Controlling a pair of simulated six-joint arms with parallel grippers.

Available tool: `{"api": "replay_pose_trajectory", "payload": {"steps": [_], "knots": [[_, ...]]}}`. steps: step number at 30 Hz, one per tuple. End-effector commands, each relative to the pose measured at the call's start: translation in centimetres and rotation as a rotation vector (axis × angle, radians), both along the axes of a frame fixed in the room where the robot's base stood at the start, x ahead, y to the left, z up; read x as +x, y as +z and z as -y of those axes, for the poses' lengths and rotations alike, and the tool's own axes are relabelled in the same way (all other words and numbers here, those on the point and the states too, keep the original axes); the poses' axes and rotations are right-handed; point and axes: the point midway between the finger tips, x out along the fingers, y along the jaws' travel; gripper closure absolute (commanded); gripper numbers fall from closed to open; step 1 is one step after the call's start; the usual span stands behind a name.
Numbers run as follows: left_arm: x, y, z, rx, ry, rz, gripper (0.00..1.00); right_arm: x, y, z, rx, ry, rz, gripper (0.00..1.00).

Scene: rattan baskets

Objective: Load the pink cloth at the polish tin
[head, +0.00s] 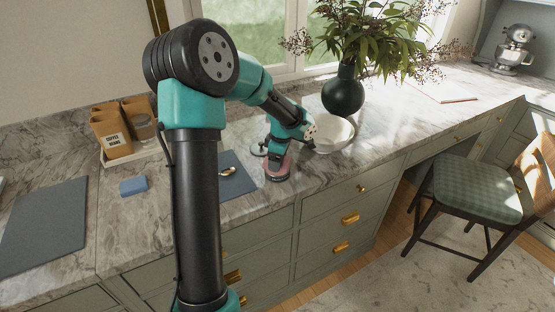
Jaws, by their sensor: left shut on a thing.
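My left gripper (279,160) points down near the front edge of the marble counter and is shut on the pink cloth (284,166). The cloth shows as a small pink patch below the teal wrist, partly hidden by the gripper. A dark, round, low thing, which looks like the polish tin (278,177), lies directly under the cloth. The cloth appears to touch it, but I cannot tell for sure. A small dark disc (259,151) lies just behind and left of the gripper. My right gripper is not in view.
A white bowl (335,136) and a dark vase (343,92) with leafy stems stand behind and right of the gripper. A dark mat (238,183) with a small item, a blue sponge (133,186) and a grey board (45,228) lie left. The counter at right is mostly clear.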

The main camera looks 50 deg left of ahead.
Motion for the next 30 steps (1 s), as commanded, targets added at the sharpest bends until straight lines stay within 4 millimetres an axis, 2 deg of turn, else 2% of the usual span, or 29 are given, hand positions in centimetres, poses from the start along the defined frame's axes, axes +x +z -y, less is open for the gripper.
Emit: {"api": "replay_pose_trajectory", "payload": {"steps": [30], "knots": [[0.01, -0.85, -0.01, 0.001, 0.0, -0.001, 0.47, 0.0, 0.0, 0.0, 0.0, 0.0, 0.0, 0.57]]}}
